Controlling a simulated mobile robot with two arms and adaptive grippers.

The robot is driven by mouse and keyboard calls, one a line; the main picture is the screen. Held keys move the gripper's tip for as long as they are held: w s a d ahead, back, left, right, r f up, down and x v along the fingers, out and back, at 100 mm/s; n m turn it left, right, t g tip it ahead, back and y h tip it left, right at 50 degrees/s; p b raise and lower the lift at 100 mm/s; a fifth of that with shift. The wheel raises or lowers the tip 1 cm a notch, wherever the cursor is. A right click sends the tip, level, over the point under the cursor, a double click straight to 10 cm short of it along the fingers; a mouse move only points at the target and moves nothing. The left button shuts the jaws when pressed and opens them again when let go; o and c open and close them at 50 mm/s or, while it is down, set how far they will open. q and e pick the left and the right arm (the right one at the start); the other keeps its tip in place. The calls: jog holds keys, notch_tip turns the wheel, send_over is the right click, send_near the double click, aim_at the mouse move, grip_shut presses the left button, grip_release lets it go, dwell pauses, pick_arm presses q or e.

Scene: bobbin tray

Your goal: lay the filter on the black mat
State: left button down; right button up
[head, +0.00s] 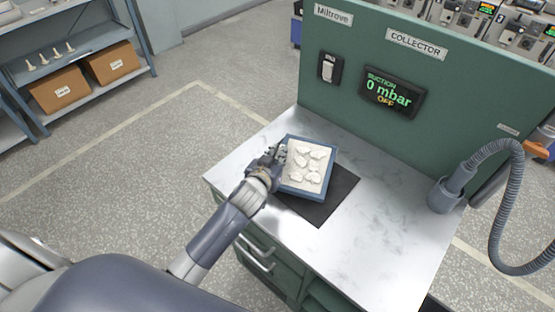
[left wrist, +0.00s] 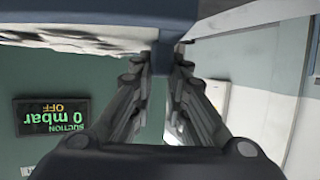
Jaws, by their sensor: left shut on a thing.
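The filter (head: 307,167) is a square, pale panel in a blue frame with several whitish clumps on its face. My left gripper (head: 279,157) is shut on its left edge. In the left wrist view, the fingers (left wrist: 162,65) close on a blue part of the frame (left wrist: 110,12) at the top. The black mat (head: 332,204) lies on the bench; the filter covers its far left part in the head view. I cannot tell whether the filter touches the mat or hangs just above it. My right gripper is in neither view.
The marbled bench top (head: 383,225) is clear right of the mat. A grey hose (head: 516,205) ends in a holder (head: 444,196) at the right. A green panel (head: 345,100) at the back carries a switch (head: 329,68) and a display (head: 393,92) reading 0 mbar, OFF.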

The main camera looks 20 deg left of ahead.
pick_arm(q)
jog(key=shift+a+f, duration=0.1)
jog(key=shift+f, duration=0.1)
notch_tip(320, 180, down, 2)
jog(key=shift+f+p, duration=0.1)
jog(key=shift+p, duration=0.2)
jog(key=shift+f, duration=0.5)
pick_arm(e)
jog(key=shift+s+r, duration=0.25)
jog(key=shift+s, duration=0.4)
pick_arm(q)
jog(key=c, duration=1.6)
grip_release()
jog(key=shift+o, duration=0.2)
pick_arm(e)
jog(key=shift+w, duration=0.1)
pick_arm(q)
jog(key=shift+s+r, duration=0.1)
jog(key=shift+s, duration=0.05)
jog(key=b+v, duration=0.1)
jog(key=v, duration=1)
jog(key=shift+s+r+b, duration=0.15)
jog(key=shift+s+b, duration=0.15)
jog(key=shift+s, duration=0.1)
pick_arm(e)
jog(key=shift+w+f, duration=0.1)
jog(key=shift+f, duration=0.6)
